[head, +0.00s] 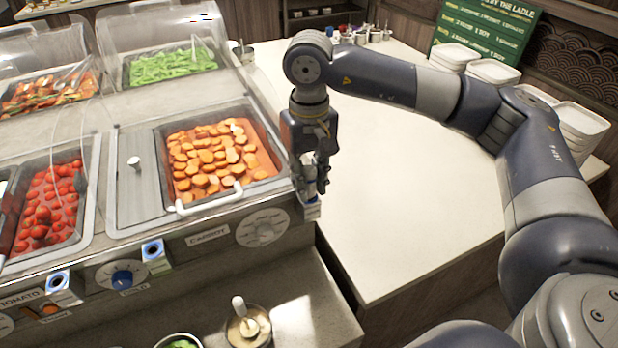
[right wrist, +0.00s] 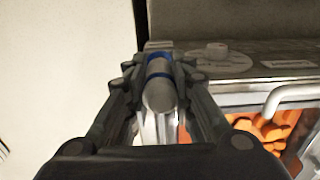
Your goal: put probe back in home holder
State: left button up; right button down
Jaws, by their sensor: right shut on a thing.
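My right gripper (head: 316,172) hangs pointing down at the front right corner of the food counter. It is shut on the probe (head: 309,174), a slim silver cylinder. In the right wrist view the probe (right wrist: 160,95) shows its rounded grey end and a blue band between the fingers. Two similar blue-marked holders (head: 153,250) (head: 60,282) are farther left. My left gripper is out of view.
The carrot pan (head: 275,165) with its white handle is just left of the gripper. A tomato pan (head: 90,225) is farther left. The white tabletop (head: 400,200) on the right is clear, with stacked white trays (head: 580,125) behind. A small pot (head: 262,335) stands below.

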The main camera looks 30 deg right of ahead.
dwell(0.4)
jog(key=c, duration=1.3)
grip_release()
notch_tip(320, 180, up, 11)
jog(key=shift+r, duration=0.5)
